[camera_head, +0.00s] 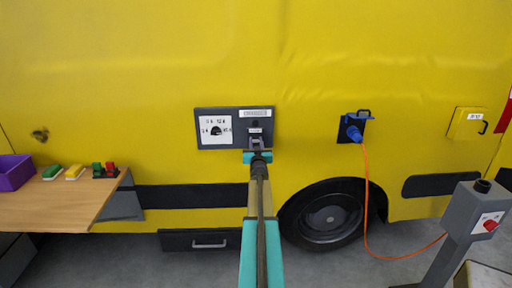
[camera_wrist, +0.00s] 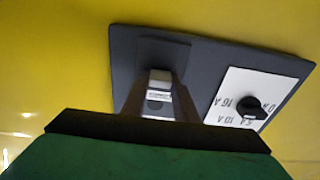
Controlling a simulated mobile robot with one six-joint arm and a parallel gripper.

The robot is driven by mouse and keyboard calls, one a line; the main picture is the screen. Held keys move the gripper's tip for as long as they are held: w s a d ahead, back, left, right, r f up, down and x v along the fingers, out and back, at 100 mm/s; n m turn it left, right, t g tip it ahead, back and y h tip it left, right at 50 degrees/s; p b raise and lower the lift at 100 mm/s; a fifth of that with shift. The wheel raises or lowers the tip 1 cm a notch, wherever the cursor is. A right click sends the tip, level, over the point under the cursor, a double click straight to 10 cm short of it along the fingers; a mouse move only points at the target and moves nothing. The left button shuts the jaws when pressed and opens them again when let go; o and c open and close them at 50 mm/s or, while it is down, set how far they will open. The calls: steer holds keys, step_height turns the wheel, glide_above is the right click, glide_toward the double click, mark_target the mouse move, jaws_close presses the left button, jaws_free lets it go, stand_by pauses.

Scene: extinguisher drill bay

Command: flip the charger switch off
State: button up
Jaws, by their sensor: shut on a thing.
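The dark charger panel (camera_head: 202,113) is on the side of the yellow van. It also shows in the wrist view (camera_wrist: 300,68). The charger switch (camera_wrist: 160,76) has a pale grey top and a small label below it, on the panel's dark half. My gripper (camera_head: 256,146) reaches straight to the panel. In the wrist view my gripper (camera_wrist: 158,104) has its narrow fingers on either side of the switch, shut on it. The label's text is too small to read, and the switch's set position is unclear.
A white dial plate with a black knob (camera_wrist: 250,109) is beside the switch. A blue plug (camera_head: 354,134) with an orange cable hangs from the van's right side. A wooden table (camera_head: 50,205) stands left, and a grey post with a red knob (camera_head: 488,224) stands right.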

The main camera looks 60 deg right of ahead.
steer(key=shift+f+t+h+b, duration=0.4)
steer(key=shift+t+h+b, duration=0.4)
steer(key=shift+b, duration=4.35)
steer(key=shift+r+b, duration=0.1)
steer(key=shift+b, duration=0.3)
steer(key=o, duration=1.1)
steer(key=shift+c, duration=0.2)
steer(key=shift+s+a, duration=0.1)
steer(key=shift+a, duration=0.05)
steer(key=b+v, duration=0.2)
steer(key=v, duration=1.1)
steer(key=shift+a+f, duration=0.2)
steer(key=shift+f, duration=0.2)
